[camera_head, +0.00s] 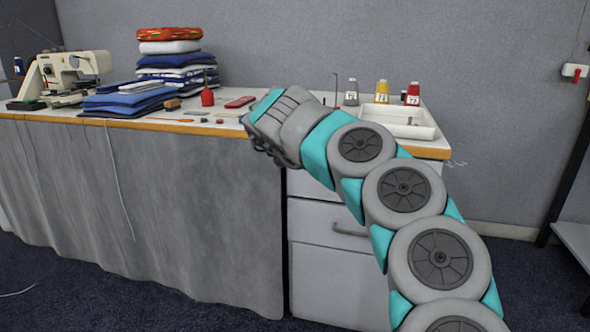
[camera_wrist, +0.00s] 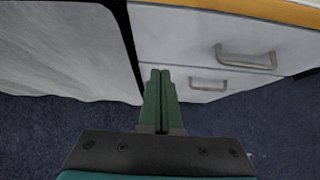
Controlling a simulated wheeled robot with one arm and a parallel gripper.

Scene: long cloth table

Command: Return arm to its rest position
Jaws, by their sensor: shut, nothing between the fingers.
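My gripper (camera_wrist: 160,73) shows in the wrist view with its two green fingers together and nothing between them. It points down in front of the white drawer cabinet (camera_wrist: 205,55), beside the grey cloth (camera_wrist: 65,50) of the table. In the head view my arm reaches up from the lower right, and its wrist end is in front of the table's front edge (camera_head: 190,128). The fingers themselves are hidden in the head view.
A dark post (camera_head: 570,170) stands at right.

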